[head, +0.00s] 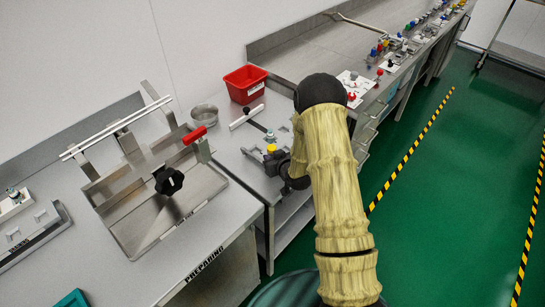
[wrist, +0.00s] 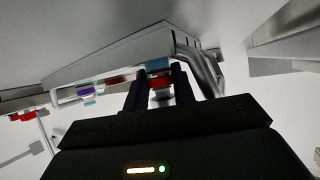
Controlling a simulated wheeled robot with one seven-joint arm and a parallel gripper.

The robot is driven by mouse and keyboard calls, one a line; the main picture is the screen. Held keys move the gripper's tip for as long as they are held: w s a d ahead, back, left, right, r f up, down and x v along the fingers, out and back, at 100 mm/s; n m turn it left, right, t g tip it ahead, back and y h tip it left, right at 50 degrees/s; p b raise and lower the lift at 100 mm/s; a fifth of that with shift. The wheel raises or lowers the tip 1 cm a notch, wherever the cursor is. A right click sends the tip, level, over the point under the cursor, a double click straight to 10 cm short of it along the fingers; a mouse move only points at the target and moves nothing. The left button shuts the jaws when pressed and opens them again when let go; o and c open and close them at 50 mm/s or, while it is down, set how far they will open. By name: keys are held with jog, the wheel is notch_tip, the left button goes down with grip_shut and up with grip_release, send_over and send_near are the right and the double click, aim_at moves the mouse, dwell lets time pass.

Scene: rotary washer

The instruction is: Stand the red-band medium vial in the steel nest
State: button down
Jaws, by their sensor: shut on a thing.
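In the wrist view my gripper (wrist: 158,88) is shut on a small vial (wrist: 160,82) with a red band. A blue part shows just above the band, and I cannot tell whether it belongs to the vial. In the head view my dark gripper (head: 283,168) is low over the near end of the middle bench, mostly hidden by my arm. The held vial cannot be made out there. A small yellow-topped part (head: 271,148) shows right beside the gripper. I cannot tell for sure which fitting is the steel nest.
A steel tray station (head: 150,225) with a black knob and a red clamp stands left. A steel bowl (head: 204,115) and a red bin (head: 245,84) are behind. Several small coloured items line the far bench. The green floor is clear.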

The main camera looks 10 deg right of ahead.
jog(key=shift+f+b, duration=0.35)
jog(key=shift+b, duration=0.05)
jog(key=c, duration=1.4)
grip_release()
jog(key=shift+s, duration=0.1)
jog(key=shift+c, duration=0.2)
jog(key=shift+s+d+r+p, duration=0.1)
jog(key=shift+r+p, duration=0.25)
jog(key=shift+p, duration=0.05)
jog(key=b+v, duration=0.1)
jog(key=v, duration=1)
jog(key=shift+s+r+b, duration=0.25)
jog(key=shift+s+b, duration=0.05)
jog(key=shift+b, duration=0.1)
